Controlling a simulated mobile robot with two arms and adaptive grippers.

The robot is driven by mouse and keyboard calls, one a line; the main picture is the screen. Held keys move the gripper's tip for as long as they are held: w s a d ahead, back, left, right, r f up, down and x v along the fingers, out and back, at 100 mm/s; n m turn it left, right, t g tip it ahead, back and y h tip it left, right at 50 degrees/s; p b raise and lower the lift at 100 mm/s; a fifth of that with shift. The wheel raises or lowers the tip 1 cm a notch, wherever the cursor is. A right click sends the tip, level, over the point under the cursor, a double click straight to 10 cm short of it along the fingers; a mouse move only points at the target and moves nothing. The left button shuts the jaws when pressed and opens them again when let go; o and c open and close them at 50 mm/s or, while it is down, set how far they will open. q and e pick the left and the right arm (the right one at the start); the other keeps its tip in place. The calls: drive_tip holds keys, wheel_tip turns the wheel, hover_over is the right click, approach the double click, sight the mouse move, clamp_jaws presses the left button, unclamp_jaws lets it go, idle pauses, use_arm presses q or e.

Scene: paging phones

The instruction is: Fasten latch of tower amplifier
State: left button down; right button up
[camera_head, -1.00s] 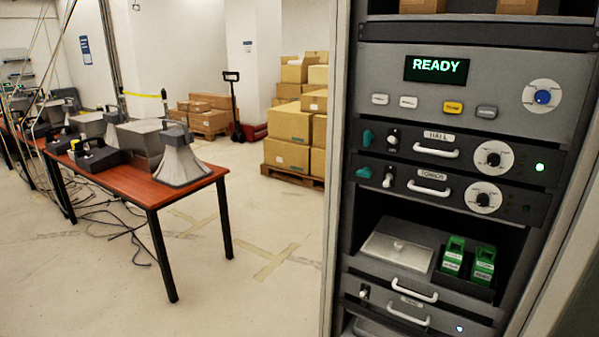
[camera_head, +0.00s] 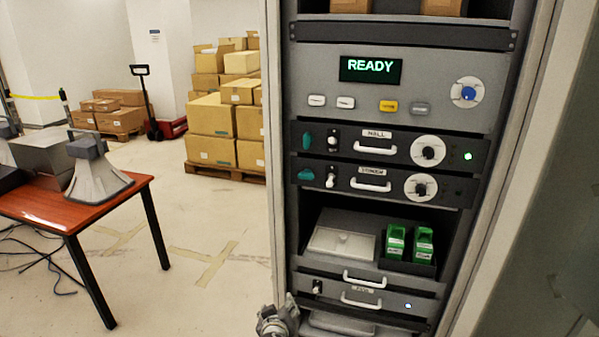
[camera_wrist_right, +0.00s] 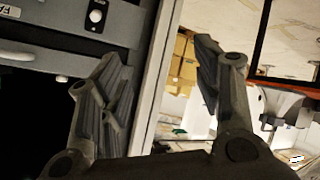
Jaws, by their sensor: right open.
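The tower amplifier (camera_head: 450,190) is the second dark unit in the rack, below the hall amplifier (camera_head: 450,149); its label is blurred. At its left end is a teal latch (camera_head: 306,174), lying slanted, while the hall unit's teal latch (camera_head: 307,140) stands more upright. Beside it are a black-and-white switch (camera_head: 331,178) and a white handle (camera_head: 371,185). My right gripper (camera_head: 280,318) is low at the rack's left edge, well below the latch. In the right wrist view its fingers (camera_wrist_right: 158,80) are apart and empty, with the rack post behind. My left gripper is out of view.
The rack's left post (camera_head: 274,180) stands beside the units. Lower down are a shelf with two green blocks (camera_head: 396,242) and another drawer unit (camera_head: 330,290). A red-topped table (camera_head: 90,205) stands at left, with boxes (camera_head: 211,118) behind. Floor between is open.

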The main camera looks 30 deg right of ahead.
drive_tip(key=w+d+r+m+t+h, duration=0.1)
drive_tip(key=w+r+m+h, duration=0.1)
drive_tip(key=r, duration=0.8)
drive_tip(key=w+d+r+m+t+h, duration=0.1)
drive_tip(key=w+d+r+m, duration=0.1)
drive_tip(key=r, duration=0.8)
drive_tip(key=m+h+p, duration=0.2)
drive_tip(key=m+h, duration=0.2)
drive_tip(key=m, duration=0.1)
approach(305, 178)
drive_tip(key=shift+n, duration=0.3)
drive_tip(key=p+x, duration=0.2)
drive_tip(key=x, duration=0.2)
drive_tip(key=p+x, duration=0.2)
drive_tip(key=x, duration=0.2)
drive_tip(key=shift+r, duration=0.2)
drive_tip(key=shift+x, duration=0.8)
drive_tip(key=shift+f, duration=0.15)
drive_tip(key=c, duration=1)
